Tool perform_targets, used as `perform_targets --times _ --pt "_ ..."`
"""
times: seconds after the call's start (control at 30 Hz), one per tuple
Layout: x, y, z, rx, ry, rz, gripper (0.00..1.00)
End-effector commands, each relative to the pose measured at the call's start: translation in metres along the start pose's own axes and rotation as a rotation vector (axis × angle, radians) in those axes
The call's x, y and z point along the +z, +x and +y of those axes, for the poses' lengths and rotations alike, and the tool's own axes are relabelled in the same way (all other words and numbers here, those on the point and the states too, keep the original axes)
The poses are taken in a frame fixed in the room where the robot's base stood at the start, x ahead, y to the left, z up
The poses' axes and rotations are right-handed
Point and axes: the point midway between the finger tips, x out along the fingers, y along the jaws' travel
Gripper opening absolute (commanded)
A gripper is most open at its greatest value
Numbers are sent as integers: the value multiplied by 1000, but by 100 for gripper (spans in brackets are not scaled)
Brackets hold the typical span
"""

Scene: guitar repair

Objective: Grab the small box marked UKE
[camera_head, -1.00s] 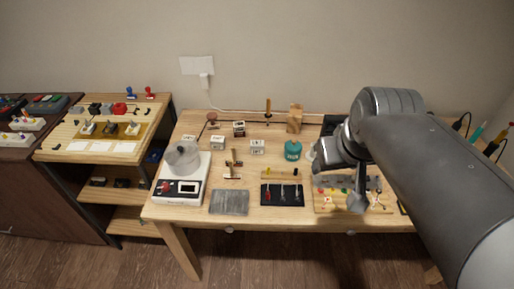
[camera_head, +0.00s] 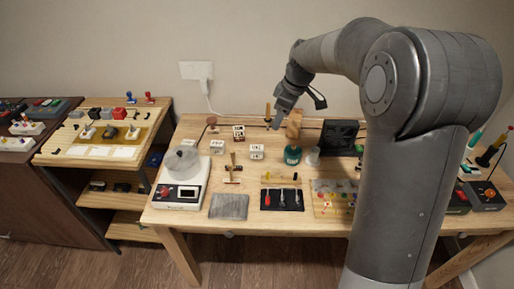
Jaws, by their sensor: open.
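Several small white boxes with dark print stand on the workbench (camera_head: 330,220). One box (camera_head: 239,133) is at the back, one (camera_head: 217,147) is nearer the scale, and one (camera_head: 257,152) is in the middle. The print is too small to read, so I cannot tell which is marked UKE. My gripper (camera_head: 274,122) is open above the back of the bench, to the right of the back box and apart from all three boxes. It partly covers the area by a wooden block.
A wooden block (camera_head: 294,124) and a teal bottle (camera_head: 292,155) stand right of the boxes. A scale (camera_head: 182,190) is at the left, with a black tool mat (camera_head: 281,199) and grey slab (camera_head: 229,206) in front. My arm hides much of the bench's right side.

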Motion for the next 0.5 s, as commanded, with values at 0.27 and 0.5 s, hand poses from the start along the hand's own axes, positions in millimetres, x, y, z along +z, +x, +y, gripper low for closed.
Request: perform_targets --times 0.27,0.5 --pt "-28 90 46 -110 -231 64 62" --pt "-39 147 67 -163 -368 123 62"
